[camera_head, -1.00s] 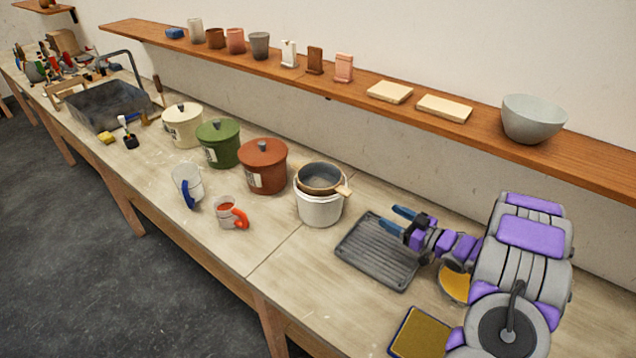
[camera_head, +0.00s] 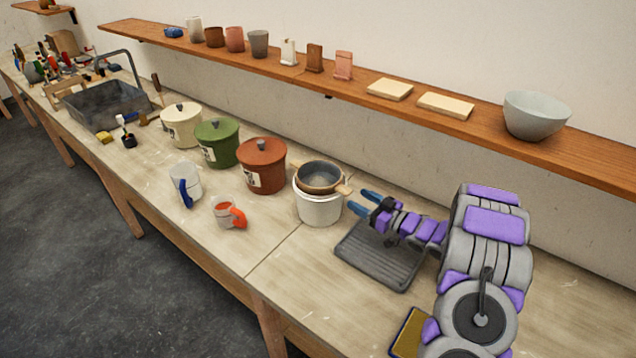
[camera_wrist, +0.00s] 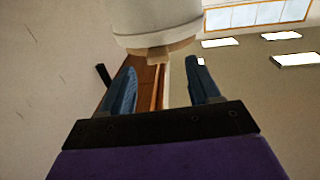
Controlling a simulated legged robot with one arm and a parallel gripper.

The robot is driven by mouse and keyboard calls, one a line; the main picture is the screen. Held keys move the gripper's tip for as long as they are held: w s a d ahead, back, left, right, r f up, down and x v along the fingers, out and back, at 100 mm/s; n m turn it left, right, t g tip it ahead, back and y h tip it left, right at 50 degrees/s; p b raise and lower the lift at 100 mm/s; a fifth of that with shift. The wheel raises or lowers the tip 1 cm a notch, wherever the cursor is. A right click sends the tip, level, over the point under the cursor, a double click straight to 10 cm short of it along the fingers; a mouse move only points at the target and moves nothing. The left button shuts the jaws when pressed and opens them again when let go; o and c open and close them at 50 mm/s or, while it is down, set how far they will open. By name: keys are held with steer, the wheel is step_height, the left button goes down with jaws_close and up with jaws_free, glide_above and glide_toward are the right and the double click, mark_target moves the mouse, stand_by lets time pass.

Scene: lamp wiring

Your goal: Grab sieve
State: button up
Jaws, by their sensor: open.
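The sieve (camera_head: 320,176) is a round grey-and-brown bowl with short wooden handles. It sits on top of a white bucket (camera_head: 319,208) near the middle of the bench. My gripper (camera_head: 358,201) is open and empty, its blue fingers pointing left at the sieve's right-hand handle. In the wrist view, a wooden tab that looks like the sieve's handle (camera_wrist: 158,52) shows between and just beyond the fingertips of my gripper (camera_wrist: 162,66). The pale round body above it is cut off by the frame. I cannot tell whether the fingers touch the handle.
A dark ribbed tray (camera_head: 375,258) lies below my forearm. Lidded red (camera_head: 261,168), green (camera_head: 217,145) and cream (camera_head: 181,127) pots stand left of the sieve. A wooden shelf (camera_head: 440,122) with a grey bowl (camera_head: 534,116) runs along the wall behind.

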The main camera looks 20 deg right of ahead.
mark_target(350, 193)
steer(key=shift+w+d, duration=0.15)
steer(key=shift+w, duration=0.3)
steer(key=x, duration=0.2)
steer(key=b+x, duration=0.1)
steer(key=x, duration=0.2)
steer(key=shift+s+a+r, duration=0.2)
steer(key=shift+s+a, duration=0.05)
steer(key=shift+a, duration=0.15)
steer(key=shift+d+f, duration=0.1)
steer(key=shift+d, duration=0.5)
steer(key=c, duration=0.4)
steer(key=shift+a, duration=0.4)
steer(key=c, duration=0.6)
jaws_close()
steer(key=shift+d, duration=0.1)
